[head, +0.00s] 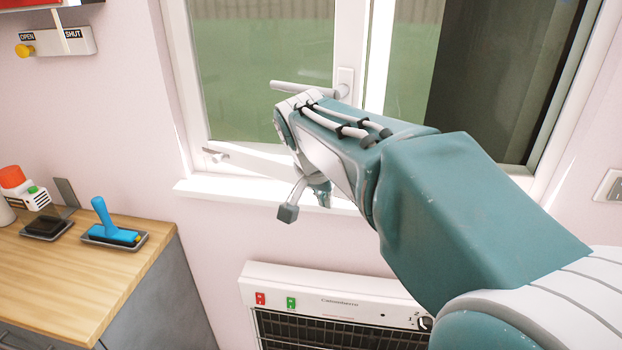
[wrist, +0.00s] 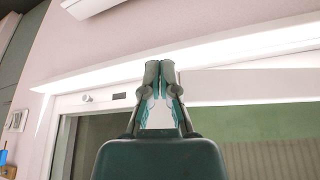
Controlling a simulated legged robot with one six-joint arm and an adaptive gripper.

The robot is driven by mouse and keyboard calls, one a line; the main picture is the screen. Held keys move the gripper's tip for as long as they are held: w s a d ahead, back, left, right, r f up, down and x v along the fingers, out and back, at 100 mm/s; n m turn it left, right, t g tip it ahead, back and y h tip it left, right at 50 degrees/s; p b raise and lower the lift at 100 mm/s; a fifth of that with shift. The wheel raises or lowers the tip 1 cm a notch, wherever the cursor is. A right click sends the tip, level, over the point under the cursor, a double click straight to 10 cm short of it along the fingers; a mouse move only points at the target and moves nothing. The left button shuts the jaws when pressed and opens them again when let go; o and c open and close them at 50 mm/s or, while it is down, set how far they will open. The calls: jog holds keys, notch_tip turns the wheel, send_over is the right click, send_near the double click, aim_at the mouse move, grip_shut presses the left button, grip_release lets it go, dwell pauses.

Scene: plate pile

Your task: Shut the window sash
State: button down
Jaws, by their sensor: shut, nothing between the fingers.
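The window sash (head: 325,45) is a white frame around a green-looking pane, left of centre in the head view. Its handle (head: 310,88) points level to the left from the right stile. A small metal fitting (head: 215,155) sits at the lower left of the window. How far the sash stands from its frame is hard to tell, as my arm hides its lower right part. My gripper (head: 322,196) is shut and empty, low in front of the window near the sill (head: 235,190). In the wrist view my gripper (wrist: 159,68) has its fingertips together in front of the white sill band.
A heater (head: 340,300) stands below the window. A wooden counter (head: 60,270) at left holds a blue-handled brush (head: 105,220) on a tray and other items. An open/shut slider (head: 55,42) is on the left wall. A wall switch (head: 612,187) is at right.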

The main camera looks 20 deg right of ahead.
jog(key=w+d, duration=0.1)
jog(key=d, duration=0.1)
jog(key=w+d+f, duration=0.1)
jog(key=w+d, duration=0.1)
jog(key=shift+f, duration=0.2)
jog(key=shift+a, duration=0.1)
jog(key=w+d+n, duration=0.1)
jog(key=w+d, duration=0.2)
jog(key=w+d+n, duration=0.1)
jog(key=w+d, duration=0.2)
jog(key=w+d+n+t+y, duration=0.1)
jog(key=w+d, duration=0.2)
jog(key=shift+w+d+n, duration=0.1)
jog(key=shift+d+n, duration=0.2)
jog(key=shift+w+r, duration=0.15)
jog(key=shift+r, duration=0.05)
jog(key=shift+d, duration=0.1)
